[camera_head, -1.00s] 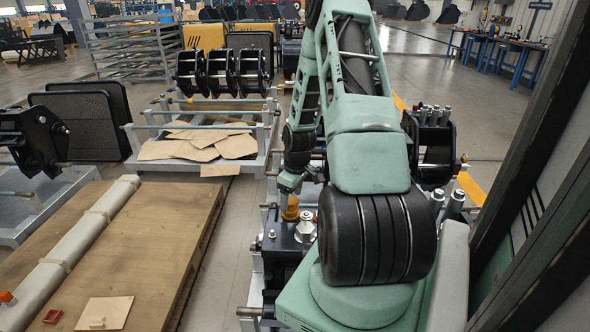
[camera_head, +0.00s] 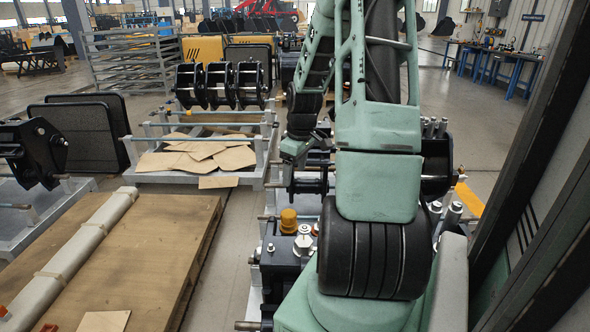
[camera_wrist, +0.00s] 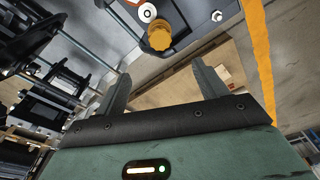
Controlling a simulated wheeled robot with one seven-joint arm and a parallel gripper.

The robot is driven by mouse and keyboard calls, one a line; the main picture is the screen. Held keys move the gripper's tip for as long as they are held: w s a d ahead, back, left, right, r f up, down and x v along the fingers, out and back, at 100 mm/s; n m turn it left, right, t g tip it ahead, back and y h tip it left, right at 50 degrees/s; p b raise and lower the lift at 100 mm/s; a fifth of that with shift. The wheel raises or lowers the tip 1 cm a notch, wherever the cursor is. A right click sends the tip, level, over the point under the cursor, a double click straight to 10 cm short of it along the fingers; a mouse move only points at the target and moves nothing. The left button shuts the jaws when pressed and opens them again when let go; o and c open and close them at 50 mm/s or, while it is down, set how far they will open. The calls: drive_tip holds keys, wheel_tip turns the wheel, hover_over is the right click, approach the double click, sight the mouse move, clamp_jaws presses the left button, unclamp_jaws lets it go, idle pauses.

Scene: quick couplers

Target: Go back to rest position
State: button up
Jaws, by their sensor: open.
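My green arm stands raised over the near right in the head view, its forearm bent down at its left side. My gripper is at the forearm's lower end (camera_head: 291,176), small and partly hidden. In the wrist view its two grey fingers (camera_wrist: 163,82) are spread apart with nothing between them. A yellow-orange cap (camera_head: 288,220) sits on a black coupler block (camera_head: 280,265) below the gripper; the cap also shows in the wrist view (camera_wrist: 160,37), beyond the fingers and apart from them. A silver fitting (camera_head: 303,243) stands beside the cap.
A wooden pallet (camera_head: 165,250) with a long pale beam (camera_head: 75,255) lies at left. A rack with cardboard sheets (camera_head: 200,155) and black coupler frames (camera_head: 220,85) stands behind. A dark post (camera_head: 530,140) rises close at right. Floor shows between pallet and coupler stand.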

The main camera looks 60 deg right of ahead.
idle(0.4)
drive_tip(key=w+a+r+n, duration=0.1)
drive_tip(key=w+a+r, duration=0.1)
drive_tip(key=a, duration=0.8)
drive_tip(key=w+a+r+n, duration=0.1)
drive_tip(key=w+a+n, duration=0.1)
drive_tip(key=a, duration=0.8)
drive_tip(key=w+a+r+n, duration=0.1)
drive_tip(key=w+a+r, duration=0.15)
drive_tip(key=a, duration=0.75)
drive_tip(key=s+a+r+n+g, duration=0.1)
drive_tip(key=s+a+r+n, duration=0.1)
drive_tip(key=s+a, duration=1.5)
drive_tip(key=a+n, duration=0.1)
drive_tip(key=a, duration=0.2)
drive_tip(key=shift+s+y, duration=0.2)
drive_tip(key=shift+y, duration=0.1)
drive_tip(key=shift+a+r, duration=0.1)
